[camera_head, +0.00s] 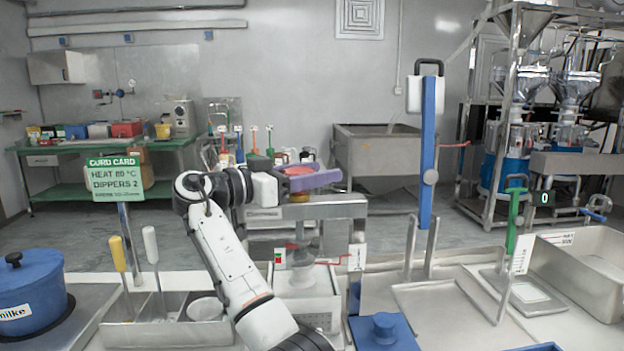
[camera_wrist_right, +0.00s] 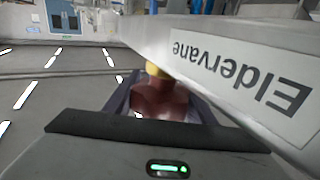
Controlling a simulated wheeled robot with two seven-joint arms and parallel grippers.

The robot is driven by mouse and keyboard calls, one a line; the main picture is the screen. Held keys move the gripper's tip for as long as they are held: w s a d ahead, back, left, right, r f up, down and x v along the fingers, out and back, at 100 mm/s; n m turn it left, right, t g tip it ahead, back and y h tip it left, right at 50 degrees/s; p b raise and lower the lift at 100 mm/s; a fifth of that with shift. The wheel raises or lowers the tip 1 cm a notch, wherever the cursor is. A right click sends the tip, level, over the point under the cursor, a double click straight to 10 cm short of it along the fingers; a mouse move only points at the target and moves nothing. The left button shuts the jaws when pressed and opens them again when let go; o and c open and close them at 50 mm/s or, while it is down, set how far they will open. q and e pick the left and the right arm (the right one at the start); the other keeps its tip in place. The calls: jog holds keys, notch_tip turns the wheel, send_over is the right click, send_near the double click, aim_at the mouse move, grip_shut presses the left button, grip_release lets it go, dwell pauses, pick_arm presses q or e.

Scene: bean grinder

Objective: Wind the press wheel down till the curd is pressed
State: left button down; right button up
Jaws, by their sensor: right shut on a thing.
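The press stands in the middle of the head view, with a grey crossbeam (camera_head: 330,211) over a white box (camera_head: 306,305). The beam also shows in the wrist view (camera_wrist_right: 240,70), lettered "Eldervane". My right gripper (camera_head: 312,180) is just above the beam. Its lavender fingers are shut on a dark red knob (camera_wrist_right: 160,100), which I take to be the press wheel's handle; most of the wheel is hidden. A pale press part (camera_head: 302,256) hangs below the beam over the box. A red pointer (camera_head: 328,263) reaches toward a white scale (camera_head: 357,257). The curd cannot be made out. My left gripper is not in view.
A blue pot (camera_head: 32,293) stands at the left, beside a steel bin (camera_head: 170,325) with yellow and white handled tools. A tall blue lever (camera_head: 428,150) rises right of the press. A blue lidded block (camera_head: 384,333) lies in front. A steel tray (camera_head: 590,270) sits far right.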

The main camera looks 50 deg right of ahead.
jog(key=shift+s+a+m+g+y, duration=0.15)
jog(key=shift+m+g+y, duration=0.1)
jog(key=shift+m+g, duration=0.4)
jog(key=shift+s+d+m+g+y, duration=0.15)
jog(key=shift+m+g+y, duration=0.15)
jog(key=shift+g, duration=0.55)
jog(key=shift+a, duration=0.1)
jog(key=o, duration=1.1)
jog(key=shift+s, duration=0.1)
jog(key=shift+c, duration=0.2)
jog(key=shift+a, duration=0.1)
jog(key=shift+v, duration=3.65)
